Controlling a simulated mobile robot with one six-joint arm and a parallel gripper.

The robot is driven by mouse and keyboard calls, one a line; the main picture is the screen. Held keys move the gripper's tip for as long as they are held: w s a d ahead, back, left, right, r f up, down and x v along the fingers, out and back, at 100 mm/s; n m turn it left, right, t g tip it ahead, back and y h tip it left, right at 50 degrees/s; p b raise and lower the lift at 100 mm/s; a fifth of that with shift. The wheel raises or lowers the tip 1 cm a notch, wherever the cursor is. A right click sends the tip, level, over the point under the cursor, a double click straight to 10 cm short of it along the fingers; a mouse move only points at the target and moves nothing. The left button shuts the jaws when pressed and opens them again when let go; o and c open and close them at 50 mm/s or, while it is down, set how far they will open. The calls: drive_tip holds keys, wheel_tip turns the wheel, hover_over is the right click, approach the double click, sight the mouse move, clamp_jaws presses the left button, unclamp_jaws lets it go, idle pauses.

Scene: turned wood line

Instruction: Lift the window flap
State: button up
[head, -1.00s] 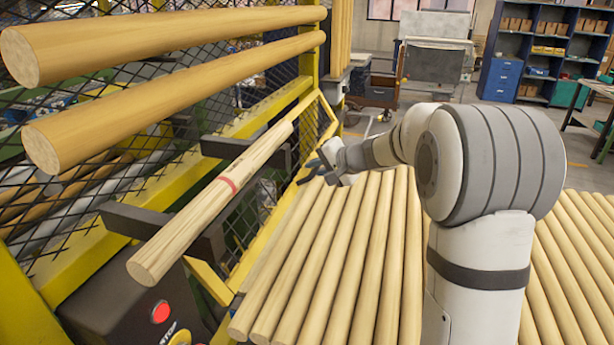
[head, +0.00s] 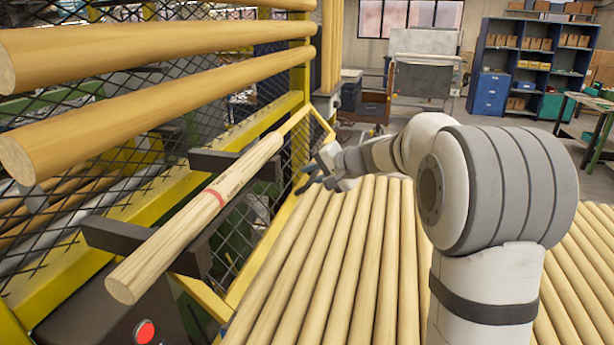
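The window flap looks to be the yellow-framed wire mesh panel (head: 283,212) low in the yellow fence, slanting from the upper middle to the lower left. A pale pole with a red band (head: 196,225) lies across two dark brackets and hides part of the flap. My gripper (head: 300,181) is just right of the flap's frame, above the row of poles, with its dark fingers apart and nothing seen between them. I cannot tell whether a finger touches the frame.
Thick round poles (head: 150,95) run along the fence at upper left. Several poles lie side by side (head: 345,255) beneath my arm. A box with a red button (head: 144,331) is at lower left. Blue shelves (head: 535,65) stand far back, with open floor before them.

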drive_tip(key=shift+s, duration=0.1)
drive_tip(key=shift+s+d, duration=0.15)
drive_tip(key=shift+d, duration=0.05)
drive_tip(key=b+v, duration=0.2)
drive_tip(key=v, duration=0.5)
drive_tip(key=shift+r, duration=0.15)
drive_tip(key=s+f+n+g+h, duration=0.2)
drive_tip(key=s+f, duration=0.2)
drive_tip(key=s, duration=0.7)
drive_tip(key=s+d+f+n+g+h, duration=0.1)
drive_tip(key=s+f, duration=0.4)
drive_tip(key=s, duration=0.5)
drive_tip(key=s+d+f+n+g+h, duration=0.1)
drive_tip(key=s+f+h, duration=0.4)
drive_tip(key=s, duration=0.6)
drive_tip(key=shift+s+d+f+n+g, duration=0.1)
drive_tip(key=shift+s+n+g, duration=0.05)
drive_tip(key=shift+n+g, duration=0.35)
drive_tip(key=shift+s+d+f+n+g, duration=0.1)
drive_tip(key=shift+s+d+n+g, duration=0.15)
drive_tip(key=shift+n, duration=0.35)
drive_tip(key=shift+s+d+f, duration=0.15)
drive_tip(key=shift+s+f, duration=0.05)
drive_tip(key=shift+s, duration=0.1)
